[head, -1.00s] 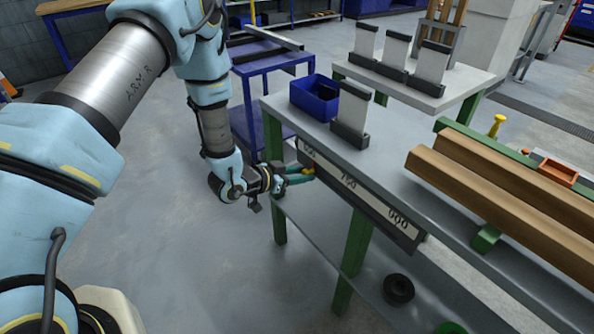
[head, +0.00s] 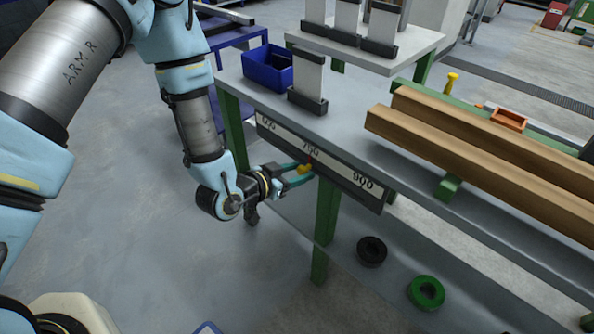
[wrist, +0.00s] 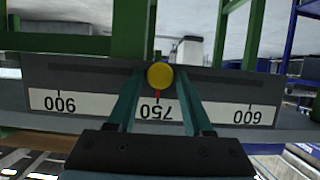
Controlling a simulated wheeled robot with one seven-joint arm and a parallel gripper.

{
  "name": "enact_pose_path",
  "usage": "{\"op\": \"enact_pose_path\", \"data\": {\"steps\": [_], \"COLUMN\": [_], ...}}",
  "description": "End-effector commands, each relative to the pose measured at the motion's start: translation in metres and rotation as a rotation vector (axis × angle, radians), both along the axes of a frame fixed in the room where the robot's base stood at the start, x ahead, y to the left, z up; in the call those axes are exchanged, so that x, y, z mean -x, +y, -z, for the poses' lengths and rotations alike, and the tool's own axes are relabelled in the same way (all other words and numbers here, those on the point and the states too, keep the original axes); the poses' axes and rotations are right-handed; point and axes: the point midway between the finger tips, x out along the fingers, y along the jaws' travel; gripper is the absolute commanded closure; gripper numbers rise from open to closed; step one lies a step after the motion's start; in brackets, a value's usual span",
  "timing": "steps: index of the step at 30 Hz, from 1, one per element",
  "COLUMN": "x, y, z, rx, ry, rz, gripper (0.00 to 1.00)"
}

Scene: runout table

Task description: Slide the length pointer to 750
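The length scale (head: 340,172) is a white strip on a dark rail along the bench's front edge. In the wrist view the scale (wrist: 205,109) appears upside down, with 900 at left, 750 in the middle and 600 at right. The length pointer has a round yellow knob (wrist: 160,75) and a red needle. The needle lies at the 750 mark, as near as I can tell. My gripper (wrist: 160,78) has its green fingers on both sides of the knob, apparently touching it. In the head view my gripper (head: 301,170) is at the yellow knob (head: 305,169).
Long wooden beams (head: 480,155) lie on the bench at right. A blue bin (head: 268,67) and an upright plate in a dark holder (head: 307,90) stand at the bench's left end. Black (head: 372,251) and green (head: 426,292) rings lie on the lower shelf. Floor left of the bench is clear.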

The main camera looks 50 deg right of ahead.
Motion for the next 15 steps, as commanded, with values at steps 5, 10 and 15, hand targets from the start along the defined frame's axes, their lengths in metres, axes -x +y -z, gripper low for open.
{"op": "enact_pose_path", "data": {"steps": [5,10,15], "x": [-0.0003,-0.0003,-0.0014], "y": [0.0000,0.0000,0.0080], "z": [0.0001,0.0001,-0.0025], "rx": [0.000,0.000,0.000], "ry": [0.000,0.000,0.001], "rz": [0.000,0.000,-0.001], "gripper": [0.32,0.32,0.32]}}
